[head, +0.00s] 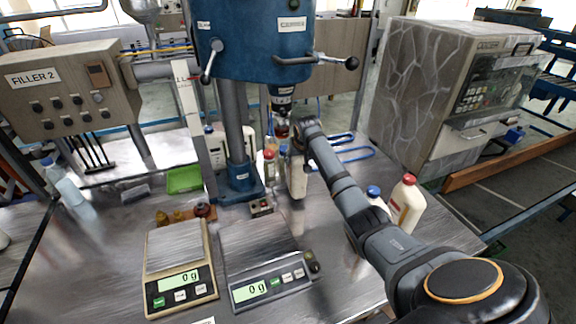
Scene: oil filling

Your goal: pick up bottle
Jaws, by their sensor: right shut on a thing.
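My right arm reaches in from the lower right to the middle of the table. Its gripper (294,146) is at the bottles beside the blue press column, with its fingers mostly hidden by the wrist. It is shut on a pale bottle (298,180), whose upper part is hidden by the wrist. I cannot tell if this bottle touches the table. A bottle with a red cap (269,155) stands just left of it. A cream bottle with a red cap (407,205) and a white bottle with a blue cap (375,197) stand right of my arm. My left gripper is not in view.
The blue press (254,40) with handles rises above the gripper. Two scales (180,285) (268,286) reading 0 g lie in front. A green tray (184,180) is left of the column, and a control box (67,90) is farther left. A grey machine (440,100) stands right.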

